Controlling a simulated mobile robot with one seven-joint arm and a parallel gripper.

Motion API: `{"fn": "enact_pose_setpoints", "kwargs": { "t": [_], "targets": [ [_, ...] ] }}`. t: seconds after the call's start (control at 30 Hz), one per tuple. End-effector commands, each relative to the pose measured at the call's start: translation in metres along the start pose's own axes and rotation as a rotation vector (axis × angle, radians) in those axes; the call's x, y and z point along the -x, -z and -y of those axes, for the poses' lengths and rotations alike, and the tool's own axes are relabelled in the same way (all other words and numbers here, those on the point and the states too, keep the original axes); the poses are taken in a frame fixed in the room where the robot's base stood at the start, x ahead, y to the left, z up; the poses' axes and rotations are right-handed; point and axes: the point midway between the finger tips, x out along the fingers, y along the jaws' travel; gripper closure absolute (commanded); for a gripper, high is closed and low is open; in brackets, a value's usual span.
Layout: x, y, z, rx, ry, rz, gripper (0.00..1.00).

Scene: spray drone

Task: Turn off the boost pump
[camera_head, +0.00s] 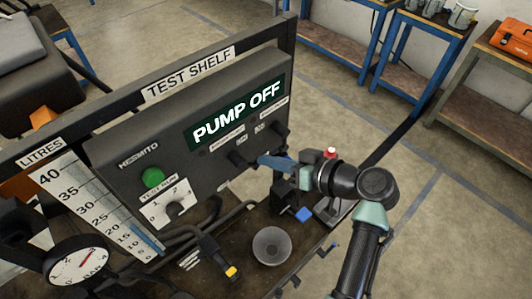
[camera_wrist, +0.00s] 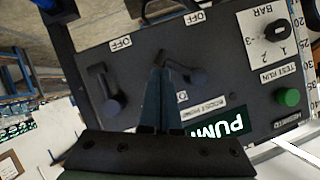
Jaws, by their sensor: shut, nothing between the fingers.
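The dark control panel (camera_head: 150,130) stands on the left in the head view, with a display (camera_head: 236,112) reading "PUMP OFF". Two black lever switches are on its right part: one (camera_head: 240,157) close to my fingertips and one (camera_head: 279,131) farther right. In the wrist view my gripper (camera_wrist: 162,62) reaches over the panel beside that switch (camera_wrist: 195,76); contact cannot be told. The other switch (camera_wrist: 108,92) is to the left.
A green button (camera_head: 152,178) and a test run knob (camera_head: 174,208) are on the panel's left. A gauge (camera_head: 77,262), hoses and a grey cup (camera_head: 271,246) are in front of the panel. Blue-framed benches stand behind; the floor to the right is clear.

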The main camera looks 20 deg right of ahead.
Motion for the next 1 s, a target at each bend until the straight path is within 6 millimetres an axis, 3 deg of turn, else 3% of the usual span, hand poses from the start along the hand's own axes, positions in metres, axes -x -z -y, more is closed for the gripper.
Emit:
{"fn": "enact_pose_setpoints", "kwargs": {
  "t": [0.63,1.0],
  "targets": [
    [-0.015,-0.027,0.002,-0.484,0.25,0.002,1.0],
    [-0.018,-0.032,0.004,-0.49,0.251,0.001,1.0]
  ]
}}
